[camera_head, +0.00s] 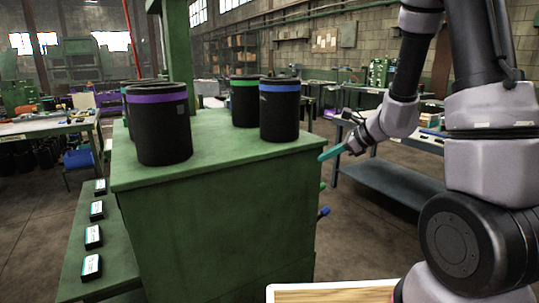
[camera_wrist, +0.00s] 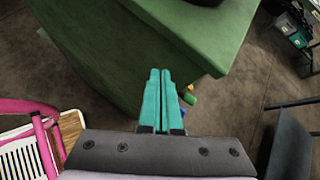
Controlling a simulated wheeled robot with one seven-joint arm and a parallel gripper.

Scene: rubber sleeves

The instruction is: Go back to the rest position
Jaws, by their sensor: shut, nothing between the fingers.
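My gripper (camera_head: 331,153) is at the right of the green cabinet in the head view, with teal fingers pointing toward the cabinet's right edge. In the wrist view the fingers of my gripper (camera_wrist: 160,80) lie side by side, shut with nothing between them. The gripper appears apart from the cabinet, over the floor side. Black rubber sleeves stand on the green cabinet top (camera_head: 215,150): one with a purple band (camera_head: 165,135), one with a blue band (camera_head: 280,115) and one with a green band (camera_head: 245,108). Another sleeve is mostly hidden behind the purple-banded one.
Small labelled boxes (camera_head: 93,237) lie on a low green ledge at the left. A wooden-topped surface (camera_head: 330,293) is at the bottom. A grey bench (camera_head: 385,180) stands at the right. A pink frame (camera_wrist: 45,140) shows in the wrist view. Coloured handles (camera_head: 323,212) stick out from the cabinet's side.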

